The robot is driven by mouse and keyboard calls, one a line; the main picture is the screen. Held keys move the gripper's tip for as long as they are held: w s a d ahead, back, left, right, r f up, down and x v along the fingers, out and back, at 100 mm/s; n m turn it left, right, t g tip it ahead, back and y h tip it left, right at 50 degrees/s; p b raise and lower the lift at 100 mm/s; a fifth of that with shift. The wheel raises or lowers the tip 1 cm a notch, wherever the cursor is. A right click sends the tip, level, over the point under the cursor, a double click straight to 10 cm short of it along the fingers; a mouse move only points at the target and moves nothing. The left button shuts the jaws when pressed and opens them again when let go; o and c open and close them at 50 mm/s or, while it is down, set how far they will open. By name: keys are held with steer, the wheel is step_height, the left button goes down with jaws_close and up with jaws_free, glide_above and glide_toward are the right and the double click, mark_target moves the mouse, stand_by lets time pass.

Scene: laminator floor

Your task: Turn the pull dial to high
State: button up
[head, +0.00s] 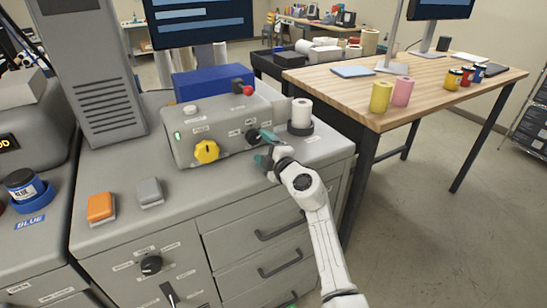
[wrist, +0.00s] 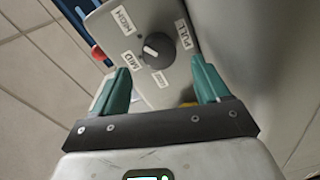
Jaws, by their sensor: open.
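The pull dial (wrist: 158,47) is a dark round knob on a light grey panel (wrist: 140,27), with PULL, HIGH and MID labels and a third small label below. Its white mark points towards MID. In the head view the dial (head: 252,136) sits on the right part of the grey control box (head: 222,128), partly hidden by a finger. My gripper (head: 263,147) is open just in front of it. In the wrist view my gripper (wrist: 161,76) has its teal fingers apart, with the dial beyond and between the tips; nothing is held, and contact cannot be told.
A yellow knob (head: 206,151) is left of the dial on the same box. A white roll (head: 301,113) stands close at its right, and a red button (head: 247,90) is above. Orange (head: 101,207) and grey (head: 150,192) blocks sit on the cabinet top at left.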

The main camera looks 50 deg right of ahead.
steer(key=v, duration=0.6)
steer(key=shift+s, duration=0.25)
